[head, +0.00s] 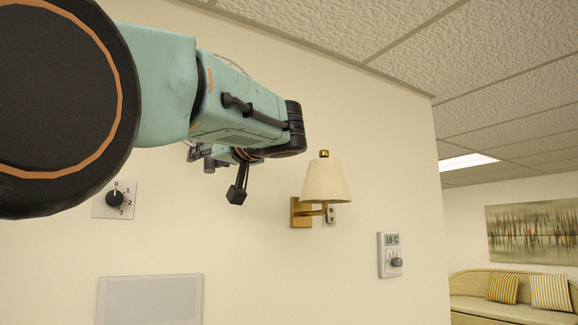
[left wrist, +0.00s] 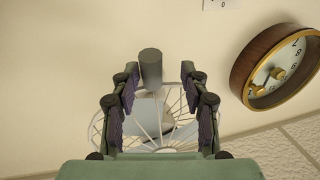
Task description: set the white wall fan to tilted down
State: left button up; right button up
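The white wall fan (left wrist: 176,112) shows in the left wrist view as a round wire cage, partly hidden behind my gripper. A grey cylinder (left wrist: 151,68) stands out in front of the cage. My left gripper (left wrist: 157,78) is open, with one finger on each side of this cylinder; I cannot tell whether either touches it. In the head view only a few wires of the fan (head: 231,63) show above my left arm, which hides the rest. My left gripper (head: 238,190) is partly hidden by its own arm there. The fan's tilt is hard to tell. My right gripper is in neither view.
A wall lamp (head: 326,183) stands right of my left gripper. A dial plate (head: 115,199), a pale panel (head: 150,299) and a thermostat (head: 391,254) are on the wall. A round clock (left wrist: 281,70) is beside the fan. The ceiling (head: 350,25) is close above.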

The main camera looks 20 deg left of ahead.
pick_arm(q)
jog(key=shift+w+a+f, duration=0.1)
jog(key=shift+w+a, duration=0.15)
jog(key=shift+w, duration=0.35)
jog(key=shift+w+a+f, duration=0.1)
jog(key=shift+w+a, duration=0.1)
jog(key=shift+w, duration=0.35)
jog(key=shift+s+a+r, duration=0.15)
jog(key=shift+s+a, duration=0.35)
jog(key=shift+s, duration=0.05)
jog(key=shift+d, duration=0.2)
jog(key=c, duration=0.3)
jog(key=shift+w+d, duration=0.25)
jog(key=shift+w, duration=0.2)
jog(key=c, duration=0.3)
jog(key=shift+s+a, duration=0.25)
jog(key=c, duration=0.3)
jog(key=shift+w+d, duration=0.1)
grip_shut()
